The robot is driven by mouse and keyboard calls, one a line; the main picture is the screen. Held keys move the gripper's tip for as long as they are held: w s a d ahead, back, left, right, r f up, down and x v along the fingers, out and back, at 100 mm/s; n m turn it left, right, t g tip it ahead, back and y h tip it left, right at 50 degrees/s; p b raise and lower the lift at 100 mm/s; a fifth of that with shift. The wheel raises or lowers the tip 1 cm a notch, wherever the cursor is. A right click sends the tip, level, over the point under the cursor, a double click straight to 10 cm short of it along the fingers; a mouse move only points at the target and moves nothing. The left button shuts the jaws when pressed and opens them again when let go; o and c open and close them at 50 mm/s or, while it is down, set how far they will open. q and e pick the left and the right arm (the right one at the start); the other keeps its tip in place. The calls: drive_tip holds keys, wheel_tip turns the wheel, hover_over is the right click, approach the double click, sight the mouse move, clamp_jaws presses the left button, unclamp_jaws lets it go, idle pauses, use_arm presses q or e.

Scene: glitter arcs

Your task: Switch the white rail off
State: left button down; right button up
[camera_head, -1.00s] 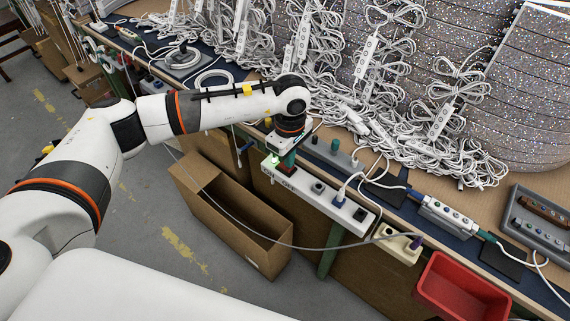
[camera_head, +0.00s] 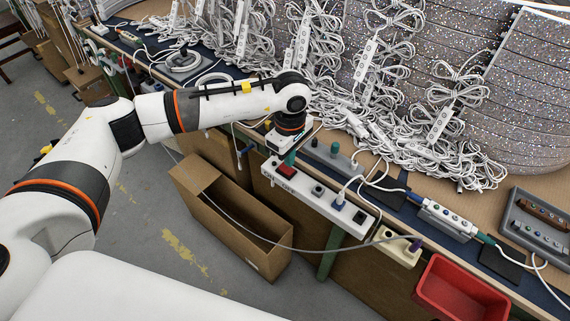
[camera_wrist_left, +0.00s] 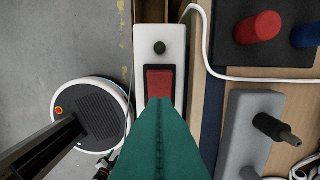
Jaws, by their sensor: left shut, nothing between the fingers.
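A small dark round lamp (camera_wrist_left: 160,47) sits beyond the switch in the left wrist view and shows no glow. My left gripper (camera_head: 290,157) has teal fingers, shut and empty, just behind the switch in the head view. In the left wrist view the fingers (camera_wrist_left: 160,110) point at the red switch (camera_wrist_left: 160,82) and hide its near part; I cannot tell whether they touch it. My right gripper is not in view.
A cream socket block (camera_head: 398,248) and a red bin (camera_head: 460,292) are at the right along the bench front. A grey block with knobs (camera_head: 330,157) is behind the rail. An open cardboard box (camera_head: 232,215) stands below. White cables are heaped on the bench.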

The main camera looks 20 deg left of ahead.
sight(289, 170)
use_arm(q)
wheel_tip(289, 170, up, 5)
drive_tip(key=shift+f+p, duration=0.15)
drive_tip(key=shift+p, duration=0.75)
